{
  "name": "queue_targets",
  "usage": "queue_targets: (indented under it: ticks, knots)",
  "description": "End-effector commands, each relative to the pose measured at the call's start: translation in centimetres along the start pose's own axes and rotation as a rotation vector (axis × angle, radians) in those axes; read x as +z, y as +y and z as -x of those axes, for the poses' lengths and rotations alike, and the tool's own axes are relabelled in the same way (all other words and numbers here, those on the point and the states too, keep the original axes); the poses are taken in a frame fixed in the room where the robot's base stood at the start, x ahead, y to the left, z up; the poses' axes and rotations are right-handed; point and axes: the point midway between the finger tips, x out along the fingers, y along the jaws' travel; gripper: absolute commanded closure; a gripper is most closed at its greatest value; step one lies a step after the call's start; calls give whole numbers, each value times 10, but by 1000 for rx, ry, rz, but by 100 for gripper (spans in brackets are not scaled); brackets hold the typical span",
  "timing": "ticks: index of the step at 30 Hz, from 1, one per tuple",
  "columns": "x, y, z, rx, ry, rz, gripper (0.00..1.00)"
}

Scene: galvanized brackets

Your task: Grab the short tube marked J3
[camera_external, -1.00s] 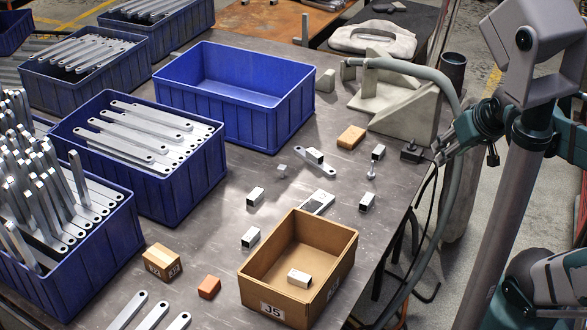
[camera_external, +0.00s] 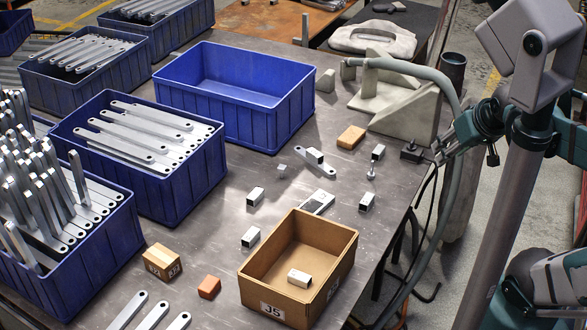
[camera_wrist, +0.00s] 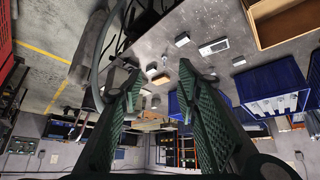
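Several short square tubes, pale with dark open ends, lie on the grey table. In the external view they are a left one (camera_external: 255,196), a front one (camera_external: 250,237), a right one (camera_external: 367,202), a back right one (camera_external: 378,152) and one by a flat bracket (camera_external: 315,156). Another tube (camera_external: 299,278) lies inside the cardboard box. No J3 mark is readable on any tube, so I cannot tell which is J3. My gripper (camera_wrist: 159,77) is open and empty in the wrist view, its dark green fingers wide apart, away from the tubes.
The open cardboard box (camera_external: 347,261) marked J5 stands at the table's front. An empty blue bin (camera_external: 240,125) and bins of brackets stand behind and left. A wooden block (camera_external: 162,261), an orange block (camera_external: 209,287) and a grey fixture (camera_external: 405,112) also occupy the table.

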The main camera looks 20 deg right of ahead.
Motion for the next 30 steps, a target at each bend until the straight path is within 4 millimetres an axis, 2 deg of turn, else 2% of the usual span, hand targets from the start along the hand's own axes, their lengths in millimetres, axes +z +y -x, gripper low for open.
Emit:
queue_targets:
  ticks: [16,23,30]
  knots:
    - [-5,-4,-2,-6,-8,-10,65]
    - [-21,-18,-8,-22,-38,-52,65]
    - [-44,-41,-21,-41,-86,-117,65]
